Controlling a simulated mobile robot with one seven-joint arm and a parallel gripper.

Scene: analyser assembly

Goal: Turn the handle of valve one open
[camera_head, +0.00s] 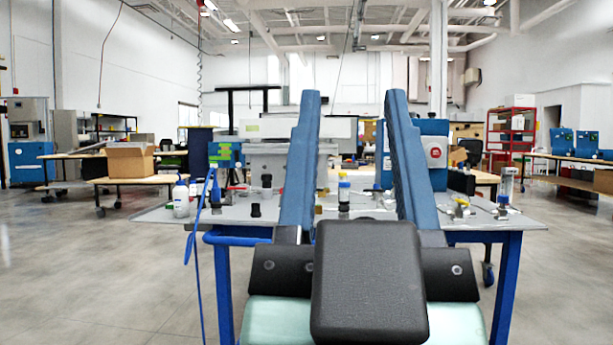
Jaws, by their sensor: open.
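My gripper (353,97) is open, with its two long blue fingers spread wide and pointing away toward the worktable. Nothing shows held between the fingers. Small valve-like fittings stand on the table: one with a yellow top (461,202) at the right, and one with a grey upright body (505,186) to its right. A small red part (236,188) shows at the left. I cannot tell which of these is valve one or how its handle is set. My fingers hide parts of the tabletop.
A blue cable (190,240) hangs at the left.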

